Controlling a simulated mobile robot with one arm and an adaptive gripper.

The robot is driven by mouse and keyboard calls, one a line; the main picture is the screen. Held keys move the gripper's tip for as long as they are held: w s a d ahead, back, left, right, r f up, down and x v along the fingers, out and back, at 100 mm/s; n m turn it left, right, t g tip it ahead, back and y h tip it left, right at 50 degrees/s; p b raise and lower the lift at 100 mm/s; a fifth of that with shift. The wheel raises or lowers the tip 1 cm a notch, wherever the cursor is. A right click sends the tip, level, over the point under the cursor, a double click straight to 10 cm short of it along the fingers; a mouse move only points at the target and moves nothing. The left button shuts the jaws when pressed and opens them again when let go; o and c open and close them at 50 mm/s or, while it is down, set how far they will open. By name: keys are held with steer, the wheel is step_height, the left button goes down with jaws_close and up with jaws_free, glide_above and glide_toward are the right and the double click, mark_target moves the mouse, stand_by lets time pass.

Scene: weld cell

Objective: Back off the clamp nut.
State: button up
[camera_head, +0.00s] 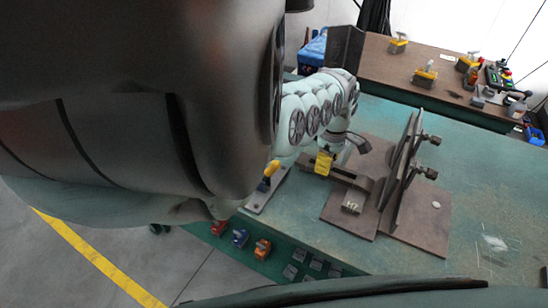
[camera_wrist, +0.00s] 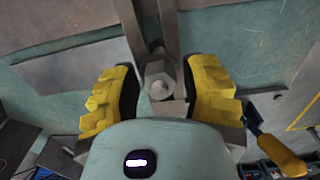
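The clamp nut (camera_wrist: 158,82) is a grey hex nut on a steel bar, seen nearly end-on in the wrist view. My gripper (camera_wrist: 160,90) has its two yellow-padded fingers on either side of the nut, with narrow gaps between pads and nut. It is open around the nut. In the head view my gripper (camera_head: 324,162) is at the left end of the clamp bar (camera_head: 353,180), and the nut cannot be made out there.
The brown fixture plate (camera_head: 430,225) carries upright plates (camera_head: 400,170) and a small marked block (camera_head: 352,202). The green bench top (camera_head: 310,235) has free room in front.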

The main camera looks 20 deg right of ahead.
steer(key=shift+o, duration=1.4)
steer(key=shift+r, duration=0.15)
step_height(320, 180, up, 11)
steer(key=shift+w, duration=0.1)
steer(key=shift+r, duration=0.4)
